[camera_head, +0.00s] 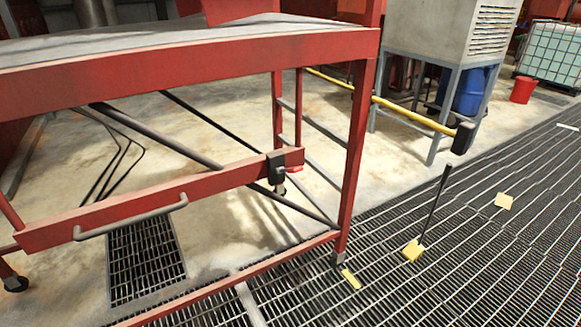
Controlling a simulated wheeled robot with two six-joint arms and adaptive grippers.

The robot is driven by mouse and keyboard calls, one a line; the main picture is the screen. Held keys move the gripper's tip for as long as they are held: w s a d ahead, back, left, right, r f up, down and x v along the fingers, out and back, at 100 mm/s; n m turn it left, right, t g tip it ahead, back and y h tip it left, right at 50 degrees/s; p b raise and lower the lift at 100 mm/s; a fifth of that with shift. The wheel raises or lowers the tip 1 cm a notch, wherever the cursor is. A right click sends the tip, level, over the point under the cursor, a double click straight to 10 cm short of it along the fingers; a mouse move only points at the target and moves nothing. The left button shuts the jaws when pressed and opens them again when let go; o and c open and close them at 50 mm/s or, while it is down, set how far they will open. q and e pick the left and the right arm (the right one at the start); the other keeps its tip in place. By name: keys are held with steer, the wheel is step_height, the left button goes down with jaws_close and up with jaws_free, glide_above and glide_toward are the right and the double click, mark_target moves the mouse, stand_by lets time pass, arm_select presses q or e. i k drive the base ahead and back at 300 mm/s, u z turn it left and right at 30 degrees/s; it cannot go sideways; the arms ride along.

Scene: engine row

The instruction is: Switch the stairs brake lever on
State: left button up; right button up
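A red wheeled metal frame (180,58), likely the stairs, fills the left and middle of the head view. A small red lever (294,169) sticks out to the right of a black block (277,166) at the end of the frame's lower red crossbar (150,205). It looks like the brake lever, but it is small, and I cannot tell its setting. A grey handle bar (130,219) runs along the crossbar. A caster (15,284) shows at the lower left. Neither of my grippers is in view.
A yellow rail (385,100) with a black end runs behind the frame. A grey cabinet on legs (440,30), a blue barrel (467,92) and a red bucket (522,90) stand at the back right. A dark stick on a yellow base (412,250) stands on the floor grating.

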mark_target(278, 169)
steer(key=k, duration=1.3)
steer(key=u, duration=0.85)
steer(key=i, duration=1.85)
steer(key=z, duration=0.75)
steer(key=i, duration=0.4)
steer(key=z, duration=0.4)
